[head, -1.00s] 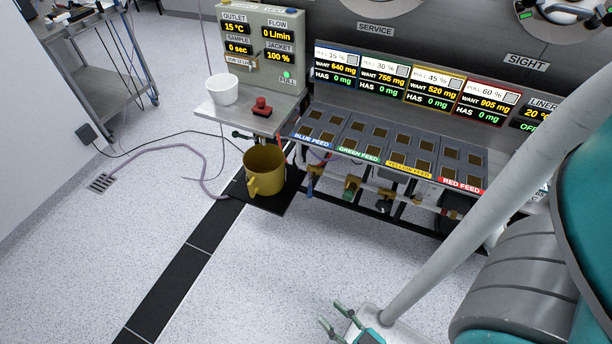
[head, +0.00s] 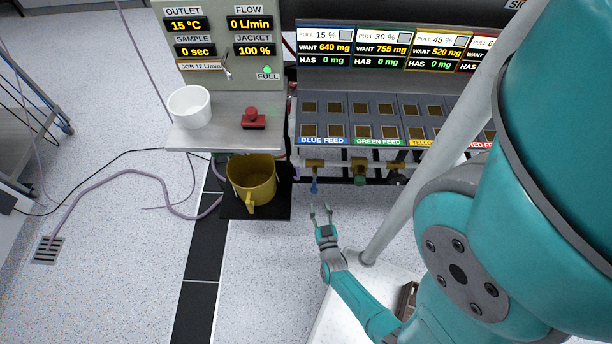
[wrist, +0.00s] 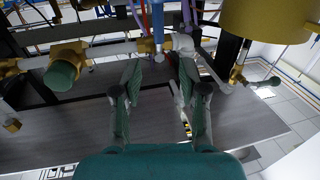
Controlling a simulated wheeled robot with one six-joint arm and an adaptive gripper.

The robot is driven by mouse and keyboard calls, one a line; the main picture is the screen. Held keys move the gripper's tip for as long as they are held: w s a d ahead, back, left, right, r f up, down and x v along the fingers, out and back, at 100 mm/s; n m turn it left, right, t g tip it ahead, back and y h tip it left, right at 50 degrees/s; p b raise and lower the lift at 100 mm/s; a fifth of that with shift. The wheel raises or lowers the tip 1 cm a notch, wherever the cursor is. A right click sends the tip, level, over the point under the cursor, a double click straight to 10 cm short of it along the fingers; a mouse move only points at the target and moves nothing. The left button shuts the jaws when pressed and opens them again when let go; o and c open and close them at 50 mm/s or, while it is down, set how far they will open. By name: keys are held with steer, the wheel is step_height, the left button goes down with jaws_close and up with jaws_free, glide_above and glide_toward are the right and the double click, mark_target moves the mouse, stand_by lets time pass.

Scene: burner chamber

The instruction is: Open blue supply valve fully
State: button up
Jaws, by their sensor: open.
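The blue supply valve has a brass body with a blue handle (head: 314,184) hanging down under the blue feed label in the head view. In the wrist view the blue handle (wrist: 158,24) hangs at top centre, ahead of the gap between my fingers. My gripper (head: 321,212) is open and empty, just below and in front of the handle in the head view. In the wrist view my gripper (wrist: 160,66) has its fingers spread to both sides, apart from the handle.
A yellow bucket (head: 253,181) stands on a black mat left of the valve. A green-knobbed valve (head: 360,172) lies to the right; its knob also shows in the wrist view (wrist: 61,75). A red button (head: 252,119) and white cup (head: 189,107) are on the shelf. Open floor lies in front.

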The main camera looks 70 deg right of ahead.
mark_target(315, 185)
steer(key=x, duration=1.1)
jaws_close()
